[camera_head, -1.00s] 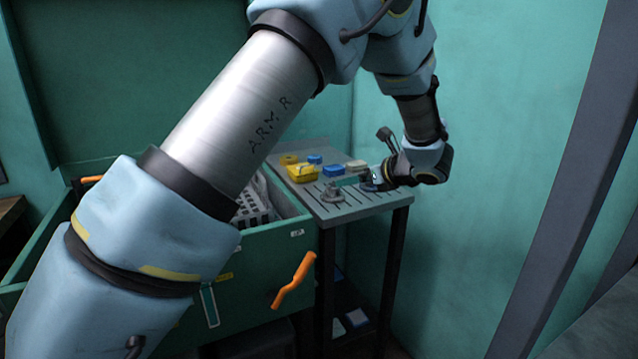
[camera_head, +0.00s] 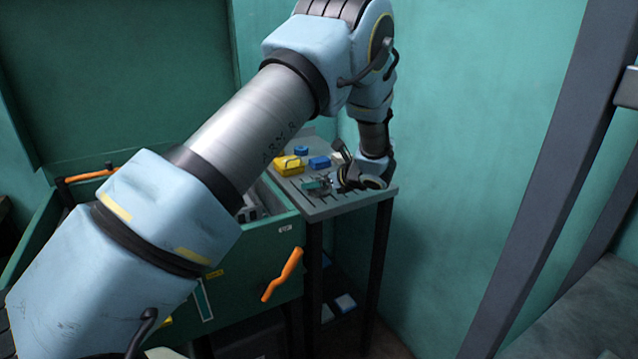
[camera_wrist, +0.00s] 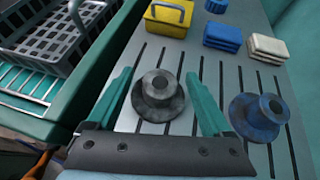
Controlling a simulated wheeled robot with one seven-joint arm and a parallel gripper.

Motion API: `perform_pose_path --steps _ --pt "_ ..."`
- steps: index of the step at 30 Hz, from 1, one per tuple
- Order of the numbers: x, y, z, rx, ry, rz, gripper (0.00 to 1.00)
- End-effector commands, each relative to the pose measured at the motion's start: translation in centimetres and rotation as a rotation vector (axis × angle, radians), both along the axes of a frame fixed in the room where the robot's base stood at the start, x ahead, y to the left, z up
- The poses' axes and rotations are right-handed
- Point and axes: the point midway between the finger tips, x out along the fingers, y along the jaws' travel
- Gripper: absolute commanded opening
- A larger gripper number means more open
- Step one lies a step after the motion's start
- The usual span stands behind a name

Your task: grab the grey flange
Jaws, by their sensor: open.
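The grey flange (camera_wrist: 158,96) stands upright on the slotted grey table in the wrist view, with its hub and hole facing up. My gripper (camera_wrist: 159,92) is open, with one teal finger on each side of the flange; whether the fingers touch it I cannot tell. In the head view my gripper (camera_head: 322,185) is low over the table top, and the flange there is mostly hidden by it. A blue flange (camera_wrist: 259,117) stands to the right of my right finger.
A yellow box with a handle (camera_wrist: 168,17), blue blocks (camera_wrist: 222,36) and white blocks (camera_wrist: 268,48) sit farther back on the table (camera_head: 345,207). A green chest (camera_head: 245,262) holding a grey basket (camera_wrist: 50,38) adjoins its left side.

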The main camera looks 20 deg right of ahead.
Motion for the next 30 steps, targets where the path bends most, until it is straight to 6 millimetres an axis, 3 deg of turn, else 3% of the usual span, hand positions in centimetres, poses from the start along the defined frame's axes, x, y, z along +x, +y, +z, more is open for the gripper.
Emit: perform_pose_path --steps 7,30 --pt "0.16 0.04 -0.16 0.0 0.0 -0.001 0.84" --pt "0.11 0.02 -0.13 0.0 0.001 -0.001 0.0"
